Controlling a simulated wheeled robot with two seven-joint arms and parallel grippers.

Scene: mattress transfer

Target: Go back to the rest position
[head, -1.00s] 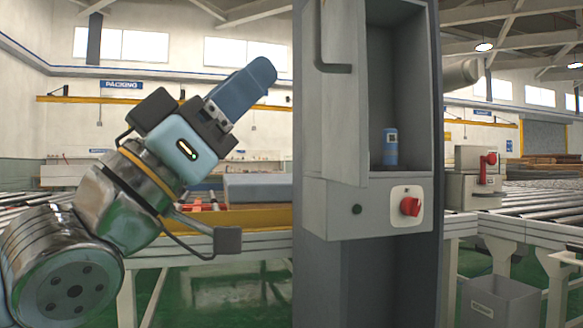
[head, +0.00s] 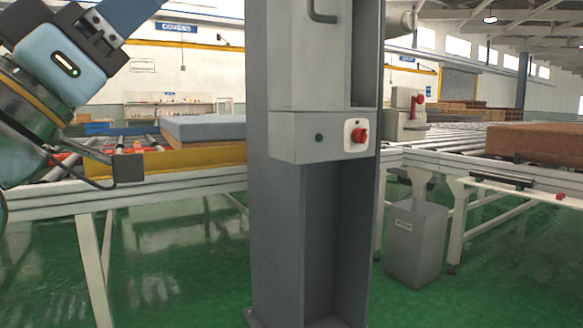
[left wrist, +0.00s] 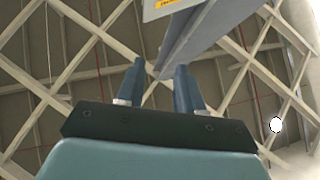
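My left gripper (head: 128,12) is at the upper left of the head view, raised and tilted up to the right, its tips cut off by the top edge. In the left wrist view its two blue fingers (left wrist: 161,72) stand apart with nothing between them, pointing up at the roof beams. My right gripper is not in view. A blue-grey mattress (head: 203,128) lies on the left conveyor, apart from my left gripper. A brown mattress (head: 525,141) lies on the right conveyor.
A grey column (head: 275,235) with a control box and red switch (head: 360,136) stands close in the middle. A grey bin (head: 416,248) stands on the floor behind it. Conveyor legs stand on both sides. Green floor (head: 190,270) is clear at left.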

